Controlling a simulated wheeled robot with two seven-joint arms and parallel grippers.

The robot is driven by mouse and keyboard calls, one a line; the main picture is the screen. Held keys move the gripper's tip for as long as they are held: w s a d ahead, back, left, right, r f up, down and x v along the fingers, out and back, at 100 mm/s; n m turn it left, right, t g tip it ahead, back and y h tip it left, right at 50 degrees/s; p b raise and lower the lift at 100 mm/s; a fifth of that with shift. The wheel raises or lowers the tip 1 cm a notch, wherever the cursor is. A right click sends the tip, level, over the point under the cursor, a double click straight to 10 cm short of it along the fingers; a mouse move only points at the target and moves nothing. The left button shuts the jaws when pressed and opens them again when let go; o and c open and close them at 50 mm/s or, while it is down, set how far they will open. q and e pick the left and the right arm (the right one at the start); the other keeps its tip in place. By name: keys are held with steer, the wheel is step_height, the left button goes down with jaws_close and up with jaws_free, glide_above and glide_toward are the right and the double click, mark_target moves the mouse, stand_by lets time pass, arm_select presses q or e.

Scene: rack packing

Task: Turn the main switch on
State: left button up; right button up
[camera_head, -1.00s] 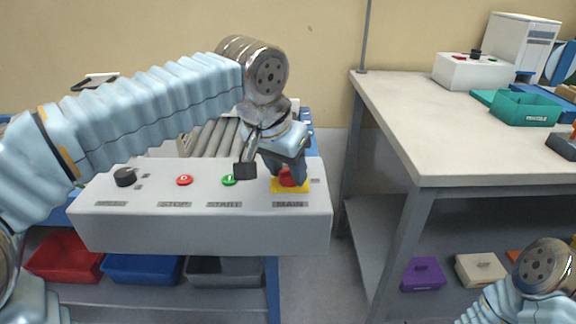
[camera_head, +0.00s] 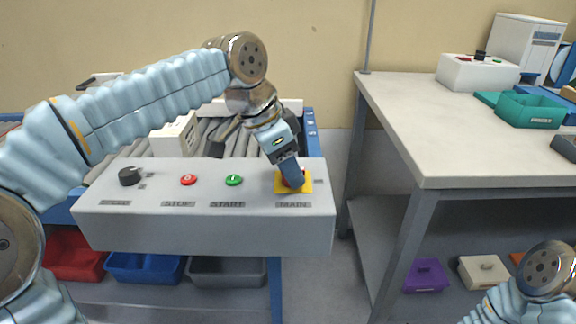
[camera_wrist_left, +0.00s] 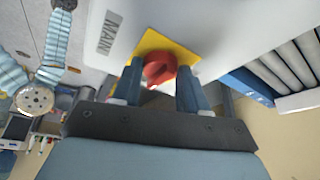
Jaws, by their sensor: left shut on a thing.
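The main switch is a red rotary knob (camera_wrist_left: 160,69) on a yellow plate (camera_head: 307,184), above the MAIN label at the right end of the grey control panel (camera_head: 200,235). My left gripper (camera_head: 291,180) reaches down onto the knob and is shut on it. In the left wrist view its two fingers (camera_wrist_left: 160,80) stand on either side of the red knob. In the head view the fingers hide most of the knob. My right arm shows at the bottom right, but its gripper is out of view.
The panel also carries a black dial (camera_head: 129,176), a red stop button (camera_head: 189,179) and a green start button (camera_head: 234,180). A roller conveyor (camera_head: 205,140) lies behind it. A worktable (camera_head: 430,130) with a teal bin (camera_head: 528,111) stands at the right.

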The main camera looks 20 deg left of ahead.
stand_by(0.4)
arm_select(q)
steer(key=o, duration=1)
steer(key=shift+o, duration=0.2)
steer(key=v, duration=1.3)
steer(key=shift+r, duration=0.35)
steer(key=shift+s+a, duration=0.1)
